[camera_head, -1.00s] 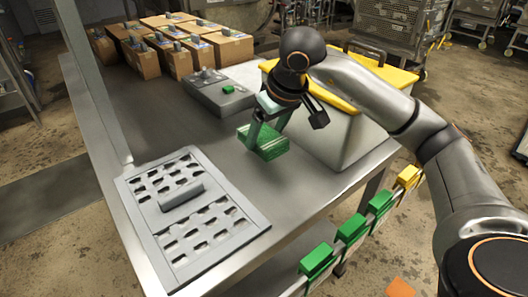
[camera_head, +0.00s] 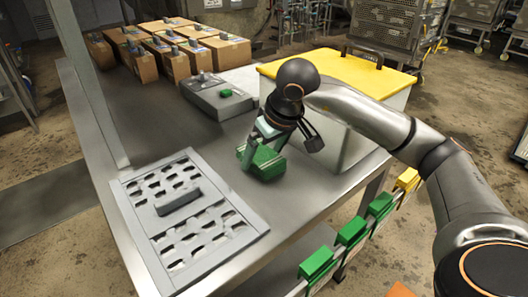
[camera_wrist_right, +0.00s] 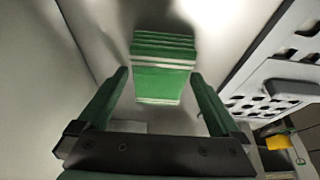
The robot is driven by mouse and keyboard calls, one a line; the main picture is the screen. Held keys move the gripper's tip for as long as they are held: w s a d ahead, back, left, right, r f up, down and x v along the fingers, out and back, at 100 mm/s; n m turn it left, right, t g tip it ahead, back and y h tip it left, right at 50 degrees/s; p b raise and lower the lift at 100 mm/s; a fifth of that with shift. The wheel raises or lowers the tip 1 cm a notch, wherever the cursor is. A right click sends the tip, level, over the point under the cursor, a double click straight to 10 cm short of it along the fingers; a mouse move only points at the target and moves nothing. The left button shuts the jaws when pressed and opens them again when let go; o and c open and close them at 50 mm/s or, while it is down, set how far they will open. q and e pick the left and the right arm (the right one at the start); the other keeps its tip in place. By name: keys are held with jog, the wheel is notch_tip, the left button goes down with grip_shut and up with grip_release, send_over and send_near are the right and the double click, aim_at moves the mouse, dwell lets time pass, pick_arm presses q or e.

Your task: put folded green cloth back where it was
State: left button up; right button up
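The folded green cloth (camera_head: 264,165) is a small layered stack over the grey table (camera_head: 230,140), between the perforated tray and the yellow-lidded bin. In the right wrist view the cloth (camera_wrist_right: 163,75) shows pale edges between the two fingertips (camera_wrist_right: 160,78). It looks slightly tilted in the head view; I cannot tell whether its underside touches the table. My left gripper is not in view.
A grey perforated tray (camera_head: 190,222) with a raised handle lies at front left. A bin with a yellow lid (camera_head: 335,72) stands to the right. A grey box (camera_head: 215,100) with a green button and several cardboard boxes (camera_head: 175,50) are behind. Green clips (camera_head: 351,231) line the front edge.

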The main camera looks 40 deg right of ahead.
jog(key=shift+r, duration=0.3)
jog(key=p+v, duration=0.2)
jog(key=v, duration=0.9)
jog(key=shift+s+r, duration=0.15)
jog(key=shift+r, duration=0.15)
